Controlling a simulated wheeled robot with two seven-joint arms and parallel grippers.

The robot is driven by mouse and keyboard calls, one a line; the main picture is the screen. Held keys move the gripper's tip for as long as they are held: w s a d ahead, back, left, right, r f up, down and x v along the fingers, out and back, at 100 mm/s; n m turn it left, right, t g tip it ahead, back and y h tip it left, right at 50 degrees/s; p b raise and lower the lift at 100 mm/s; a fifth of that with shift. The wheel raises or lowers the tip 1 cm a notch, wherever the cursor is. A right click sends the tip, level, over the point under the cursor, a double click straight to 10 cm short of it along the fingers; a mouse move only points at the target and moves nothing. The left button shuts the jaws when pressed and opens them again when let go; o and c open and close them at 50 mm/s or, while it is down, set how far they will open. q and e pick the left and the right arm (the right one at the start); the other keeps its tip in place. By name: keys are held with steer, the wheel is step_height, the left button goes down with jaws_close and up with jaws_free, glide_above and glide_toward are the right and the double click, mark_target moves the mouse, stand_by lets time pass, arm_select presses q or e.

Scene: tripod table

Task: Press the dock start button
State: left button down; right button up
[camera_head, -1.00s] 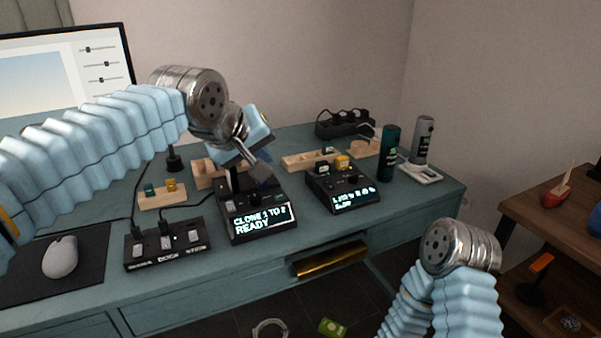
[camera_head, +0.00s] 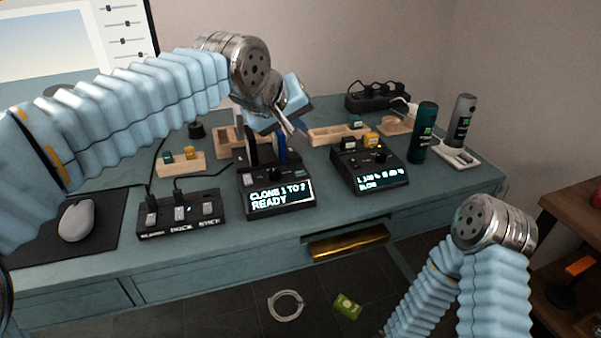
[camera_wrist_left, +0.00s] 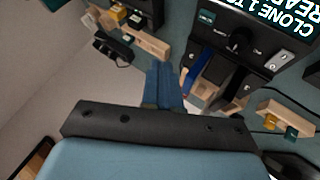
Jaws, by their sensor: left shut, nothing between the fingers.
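The dock (camera_head: 280,190) is a black box on the desk with a lit screen reading "CLONE 1 TO 2 READY". A dark round knob (camera_head: 275,175) and small light buttons sit on its top panel. Upright drives, one of them blue (camera_head: 280,149), stand at its back. My left gripper (camera_head: 290,128) is shut and empty, above and behind the dock, apart from its panel. In the left wrist view its blue fingers (camera_wrist_left: 164,86) are together, with the dock (camera_wrist_left: 229,30) at upper right. My right arm shows at lower right, but its gripper is not visible.
A switch box (camera_head: 181,215) with plugged sticks lies left of the dock, beside a mouse (camera_head: 76,220). A second black device (camera_head: 369,170) stands to the right, near a green can (camera_head: 423,132) and a grey can (camera_head: 462,122). Wooden holders (camera_head: 338,134) lie behind.

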arm_select(q)
steer(key=b, duration=0.4)
glide_above(297, 174)
step_height(297, 174, down, 6)
steer(key=shift+r, duration=0.2)
steer(key=shift+f+b, duration=0.7)
steer(key=shift+b, duration=0.1)
stand_by(0.8)
steer(key=shift+f+b, duration=0.35)
steer(key=shift+f, duration=0.05)
steer(key=shift+f+b, duration=0.3)
steer(key=shift+f, duration=0.05)
stand_by(0.5)
steer(key=shift+r+p, duration=0.6)
steer(key=shift+r, duration=0.15)
